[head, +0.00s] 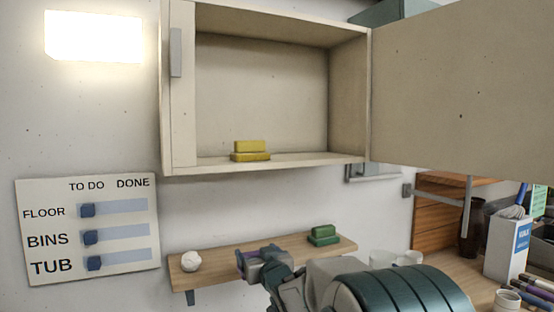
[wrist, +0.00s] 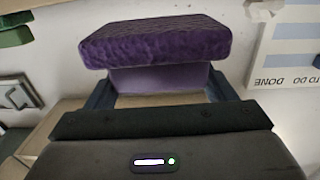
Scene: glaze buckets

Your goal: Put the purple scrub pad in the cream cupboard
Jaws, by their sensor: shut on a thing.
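The purple scrub pad (wrist: 155,45) has a rough dark top layer and a smoother purple layer under it. My gripper (wrist: 160,92) is shut on it, with a finger on each side in the wrist view. In the head view my gripper (head: 262,262) is low in the middle, in front of the wooden wall shelf, and a bit of the purple pad (head: 242,261) shows at its tip. The cream cupboard (head: 262,162) hangs on the wall above, with its right door (head: 460,90) swung open. A yellow pad (head: 250,151) of two layers sits on the cupboard floor.
The wall shelf (head: 215,262) holds a white crumpled ball (head: 191,261) at left and a green pad (head: 322,235) at right. A sign board (head: 88,230) hangs at left. A cluttered desk with a white box (head: 508,245) is at right. The cupboard floor is clear beside the yellow pad.

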